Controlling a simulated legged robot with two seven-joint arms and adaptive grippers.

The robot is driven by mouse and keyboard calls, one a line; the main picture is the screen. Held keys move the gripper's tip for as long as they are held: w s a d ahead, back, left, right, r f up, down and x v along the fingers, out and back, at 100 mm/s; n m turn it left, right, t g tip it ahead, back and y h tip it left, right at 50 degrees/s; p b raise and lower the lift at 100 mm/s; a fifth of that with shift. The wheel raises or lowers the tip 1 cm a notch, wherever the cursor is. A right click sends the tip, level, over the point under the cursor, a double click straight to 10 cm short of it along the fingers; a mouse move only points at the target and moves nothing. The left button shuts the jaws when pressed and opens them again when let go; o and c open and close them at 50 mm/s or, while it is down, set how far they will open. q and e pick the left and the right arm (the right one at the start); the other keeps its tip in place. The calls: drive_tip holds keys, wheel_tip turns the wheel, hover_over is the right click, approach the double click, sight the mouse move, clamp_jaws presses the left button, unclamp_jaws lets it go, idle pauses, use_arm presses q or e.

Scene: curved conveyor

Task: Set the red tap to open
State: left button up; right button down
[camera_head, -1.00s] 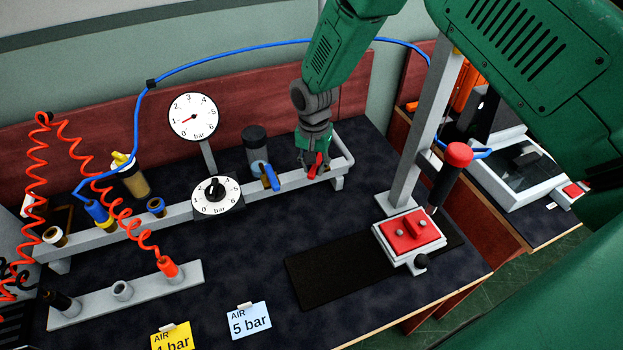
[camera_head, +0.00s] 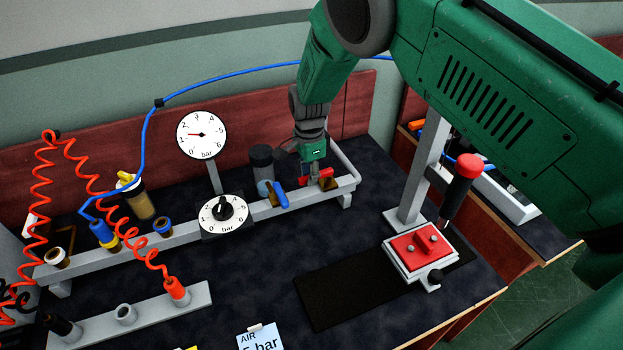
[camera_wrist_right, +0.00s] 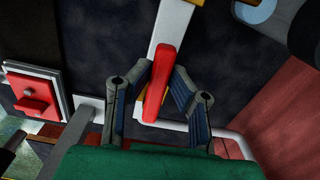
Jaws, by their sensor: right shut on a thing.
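The red tap (camera_head: 326,173) sits at the right end of the grey rail (camera_head: 180,235). Its handle now lies roughly along the rail, partly hidden by the gripper. In the wrist view the red handle (camera_wrist_right: 159,80) stands between the two fingers, nearly in line with the grey rail under it. My right gripper (camera_head: 314,178) points down over the tap and is shut on the handle; it also shows in the wrist view (camera_wrist_right: 158,92). My left gripper is not in view.
A blue tap (camera_head: 279,196) sits just left on the rail, its handle across it. A dial gauge (camera_head: 202,134) and a regulator knob (camera_head: 223,207) stand further left. A red-knobbed lever press (camera_head: 468,166) stands at right. A black mat (camera_head: 345,290) lies in front.

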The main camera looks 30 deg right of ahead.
drive_tip(key=shift+w+a+m, duration=0.1)
drive_tip(key=shift+w+m, duration=0.15)
drive_tip(key=shift+m, duration=0.15)
drive_tip(key=c, duration=1.7)
unclamp_jaws()
drive_tip(key=shift+o, duration=1.1)
drive_tip(key=shift+w, duration=0.1)
drive_tip(key=shift+r, duration=0.25)
wheel_tip(320, 180, up, 11)
drive_tip(key=shift+r, duration=0.15)
